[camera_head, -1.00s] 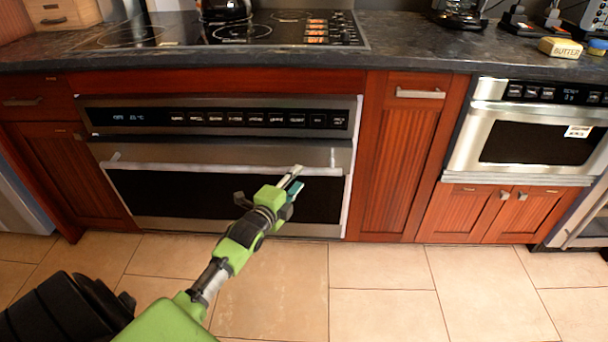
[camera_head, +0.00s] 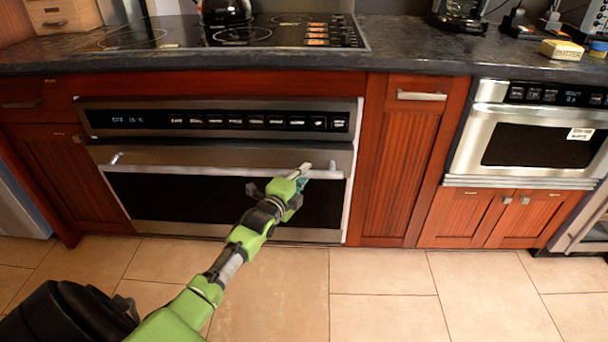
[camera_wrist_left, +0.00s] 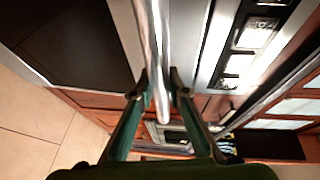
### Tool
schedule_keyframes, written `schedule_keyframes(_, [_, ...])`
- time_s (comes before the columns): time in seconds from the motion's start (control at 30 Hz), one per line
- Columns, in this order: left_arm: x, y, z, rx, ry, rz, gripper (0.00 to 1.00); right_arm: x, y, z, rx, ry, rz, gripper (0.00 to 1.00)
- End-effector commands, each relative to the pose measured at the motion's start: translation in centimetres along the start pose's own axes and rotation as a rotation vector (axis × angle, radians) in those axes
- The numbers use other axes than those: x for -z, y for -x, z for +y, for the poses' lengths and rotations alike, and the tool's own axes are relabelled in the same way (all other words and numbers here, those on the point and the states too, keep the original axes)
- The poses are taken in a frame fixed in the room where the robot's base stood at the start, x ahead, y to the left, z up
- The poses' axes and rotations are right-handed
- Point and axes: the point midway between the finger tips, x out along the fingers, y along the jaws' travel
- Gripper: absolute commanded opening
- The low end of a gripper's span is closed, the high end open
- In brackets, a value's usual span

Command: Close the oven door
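The oven door (camera_head: 215,198), with a dark window and steel frame, stands upright or nearly so below the control panel. I cannot tell if a slight gap remains at its top. Its long horizontal handle (camera_head: 190,170) runs across the upper part of the door. My left gripper (camera_head: 303,174) is at the right end of this handle. In the left wrist view, the handle (camera_wrist_left: 151,35) passes between the two fingertips (camera_wrist_left: 158,80), which sit close on either side of it and look shut on it. My right gripper is not in view.
The control panel (camera_head: 215,121) is above the door, with a black cooktop (camera_head: 240,32) on the dark counter. Red cabinets (camera_head: 405,160) flank the oven. A microwave drawer (camera_head: 535,135) is at the right. The tiled floor (camera_head: 385,290) in front is clear.

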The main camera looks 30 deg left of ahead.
Motion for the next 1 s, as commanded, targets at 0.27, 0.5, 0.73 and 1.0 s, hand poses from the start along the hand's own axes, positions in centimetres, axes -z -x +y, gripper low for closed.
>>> schedule_keyframes(0.27, [-0.6,-2.1,-1.1,-0.046,0.015,0.006,0.0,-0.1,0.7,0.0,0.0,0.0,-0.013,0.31])
schedule_keyframes(0.5, [-1.4,-3.3,-1.4,-0.08,0.032,0.0,0.0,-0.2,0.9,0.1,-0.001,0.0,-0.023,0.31])
schedule_keyframes(0.73, [-1.5,-3.3,-1.7,-0.074,0.032,-0.002,0.18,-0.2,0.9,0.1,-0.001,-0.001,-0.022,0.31])
schedule_keyframes(1.0, [-1.4,-3.2,-1.5,-0.077,0.032,-0.001,0.33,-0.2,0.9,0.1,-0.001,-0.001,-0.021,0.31])
